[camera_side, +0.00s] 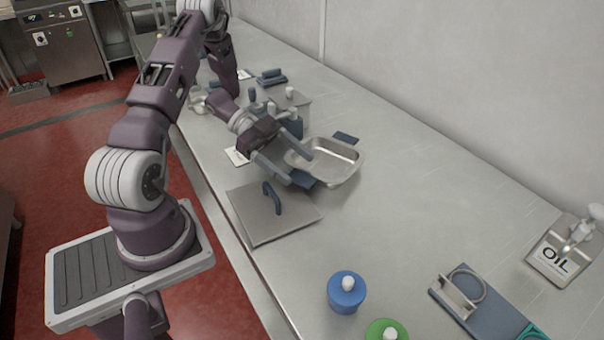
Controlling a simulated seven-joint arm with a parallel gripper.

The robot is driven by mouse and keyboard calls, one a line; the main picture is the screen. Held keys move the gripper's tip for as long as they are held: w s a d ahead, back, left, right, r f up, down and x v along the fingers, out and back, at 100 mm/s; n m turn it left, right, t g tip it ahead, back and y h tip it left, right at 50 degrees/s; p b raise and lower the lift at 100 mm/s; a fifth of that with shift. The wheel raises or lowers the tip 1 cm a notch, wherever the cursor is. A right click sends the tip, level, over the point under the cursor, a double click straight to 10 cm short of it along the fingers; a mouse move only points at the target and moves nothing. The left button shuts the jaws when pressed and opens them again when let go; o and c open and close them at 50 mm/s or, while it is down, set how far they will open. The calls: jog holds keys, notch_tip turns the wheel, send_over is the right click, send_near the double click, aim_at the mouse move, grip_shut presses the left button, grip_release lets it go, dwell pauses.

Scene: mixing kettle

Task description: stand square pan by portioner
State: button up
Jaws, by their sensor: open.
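The square pan (341,170) is a shallow steel pan standing level on the steel counter, with dark blue tabs at its near left and far sides. My gripper (297,167) is open at the pan's near left side. One finger is beside the near blue tab (305,181), and the other reaches over the pan's rim. I cannot tell whether either finger touches the pan. No portioner is clearly identifiable; a steel part with a ring on a blue base (461,293) stands at lower right.
A flat steel lid with a blue handle (272,213) lies just in front of the pan. Blue (346,292) and green (386,331) lidded pots stand at the front. Several blue-handled items crowd behind my gripper. The counter right of the pan is clear.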

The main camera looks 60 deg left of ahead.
notch_tip(320, 180, up, 6)
jog(key=shift+d+f, duration=0.15)
jog(key=shift+f, duration=0.1)
jog(key=w+r+n+t+y, duration=0.1)
jog(key=w+r+t+y, duration=0.3)
jog(key=w+r+y, duration=0.45)
jog(key=w+a+r+n+t+y, duration=0.1)
jog(key=w+r+n+t+y, duration=0.3)
jog(key=r, duration=0.5)
jog(key=s+d+r+n+g+y, duration=0.2)
jog(key=s+n, duration=0.2)
jog(key=s, duration=0.3)
jog(key=s+d+r+n+g+y, duration=0.1)
jog(key=s+d+n+g+y, duration=0.15)
jog(key=s, duration=0.45)
jog(key=s+d+f+n+g+h, duration=0.1)
jog(key=s+d+f+g+h, duration=0.1)
jog(key=s+d, duration=0.3)
jog(key=s+d+f+n+g+h, duration=0.1)
jog(key=s+d, duration=0.4)
jog(key=s, duration=0.5)
jog(key=shift+s+d+f+g+h, duration=0.25)
jog(key=shift+d+f+g+h, duration=0.1)
jog(key=shift+f+h, duration=0.5)
